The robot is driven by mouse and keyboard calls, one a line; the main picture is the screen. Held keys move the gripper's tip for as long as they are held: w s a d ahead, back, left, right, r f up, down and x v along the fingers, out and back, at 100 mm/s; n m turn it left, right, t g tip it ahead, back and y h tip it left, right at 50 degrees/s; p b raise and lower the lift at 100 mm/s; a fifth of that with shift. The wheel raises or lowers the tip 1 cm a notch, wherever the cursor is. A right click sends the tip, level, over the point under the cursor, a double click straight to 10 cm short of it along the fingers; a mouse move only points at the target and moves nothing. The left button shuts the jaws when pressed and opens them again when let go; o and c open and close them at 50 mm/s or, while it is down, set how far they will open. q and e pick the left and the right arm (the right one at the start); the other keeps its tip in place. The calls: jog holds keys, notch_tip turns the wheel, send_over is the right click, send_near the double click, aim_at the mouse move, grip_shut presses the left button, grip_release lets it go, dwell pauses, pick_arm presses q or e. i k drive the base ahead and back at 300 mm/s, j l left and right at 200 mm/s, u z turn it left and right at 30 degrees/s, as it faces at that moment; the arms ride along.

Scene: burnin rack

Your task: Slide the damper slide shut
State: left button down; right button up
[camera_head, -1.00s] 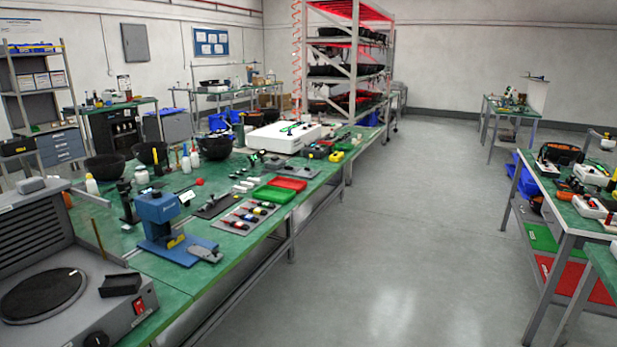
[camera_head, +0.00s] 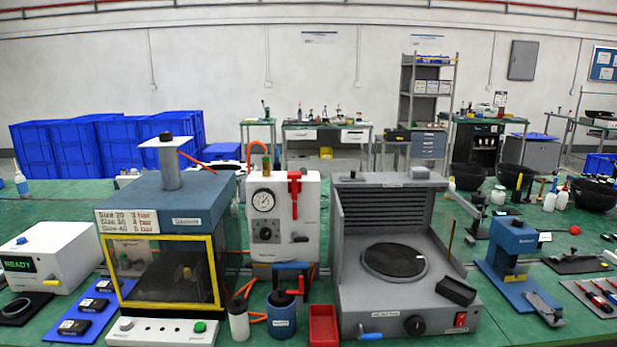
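A grey bench unit (camera_head: 455,290) with a louvred back (camera_head: 385,215) and a round black plate (camera_head: 394,261) stands at the centre right of the green bench. A small grey block (camera_head: 420,172) and a dark knob (camera_head: 352,175) sit along its top edge, near a label too small to read. A blue handle (camera_head: 371,334) sticks out at its lower front left. I cannot tell which of these parts is the damper slide, or how far it is open. Neither of my grippers shows.
A blue press with a yellow-framed window (camera_head: 160,305) and a white gauge box (camera_head: 283,220) stand left of the unit. A red bin (camera_head: 323,324) and a blue pot (camera_head: 281,318) stand in front. A small blue press (camera_head: 512,250) stands right.

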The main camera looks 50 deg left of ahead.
aim_at(352, 179)
jog(key=u, duration=1.45)
